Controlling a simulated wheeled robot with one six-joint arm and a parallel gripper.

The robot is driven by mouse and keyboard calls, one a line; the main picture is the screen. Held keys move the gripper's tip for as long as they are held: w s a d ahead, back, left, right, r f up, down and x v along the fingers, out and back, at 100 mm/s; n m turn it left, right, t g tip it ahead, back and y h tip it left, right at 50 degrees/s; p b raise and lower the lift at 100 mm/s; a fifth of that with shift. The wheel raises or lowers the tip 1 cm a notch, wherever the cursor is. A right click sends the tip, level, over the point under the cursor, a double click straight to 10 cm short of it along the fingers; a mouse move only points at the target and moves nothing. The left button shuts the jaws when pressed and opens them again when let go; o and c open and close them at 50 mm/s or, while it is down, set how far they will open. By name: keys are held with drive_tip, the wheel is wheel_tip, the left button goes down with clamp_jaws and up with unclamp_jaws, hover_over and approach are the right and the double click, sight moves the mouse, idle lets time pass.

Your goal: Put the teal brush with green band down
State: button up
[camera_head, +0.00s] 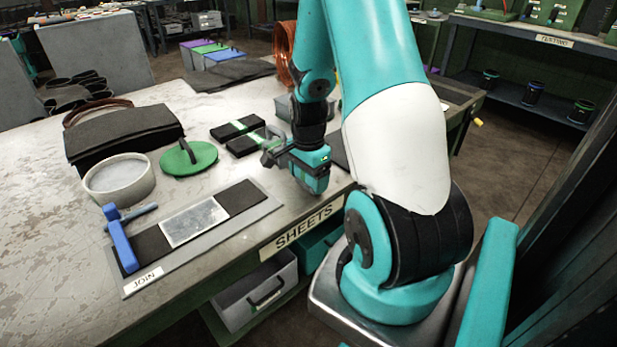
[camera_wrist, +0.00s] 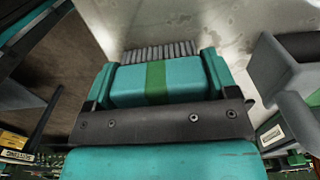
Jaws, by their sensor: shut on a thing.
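The teal brush with green band (camera_wrist: 155,82) lies across the wrist view, its row of grey bristles at the top of the picture. My gripper (camera_wrist: 157,88) has a finger at each end of the brush and is shut on it. In the head view my gripper (camera_head: 272,150) is low over the right front part of the worktable (camera_head: 190,118), beside the black blocks with green bands (camera_head: 237,128). The brush cannot be clearly told from my teal hand in that view. I cannot tell whether the bristles touch the table.
A green disc with a handle (camera_head: 189,158) and a round pale dish (camera_head: 119,178) stand left of my gripper. A join board (camera_head: 262,207) with dark sheets and a blue tool (camera_head: 118,238) lies in front. Bare table shows at the far left.

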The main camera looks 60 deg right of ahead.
drive_tip(key=shift+f, duration=0.2)
drive_tip(key=o, duration=1)
drive_tip(key=shift+o, duration=0.2)
wheel_tip(320, 180, up, 12)
drive_tip(key=shift+r+p, duration=0.15)
drive_tip(key=shift+p, duration=0.35)
drive_tip(key=a+r+n+t+y, duration=0.1)
drive_tip(key=a+r+n, duration=0.2)
drive_tip(key=a+n, duration=0.65)
drive_tip(key=a+r+n+y, duration=0.1)
drive_tip(key=a+r+n, duration=0.4)
drive_tip(key=a, duration=0.8)
drive_tip(key=s+a+r+n+g+y, duration=0.1)
drive_tip(key=s+a+r+n+y, duration=0.1)
drive_tip(key=s+a+n, duration=0.8)
drive_tip(key=a+n, duration=0.2)
drive_tip(key=n, duration=0.1)
drive_tip(key=shift+a, duration=0.3)
drive_tip(key=shift+r+n, duration=0.1)
drive_tip(key=shift+n, duration=0.15)
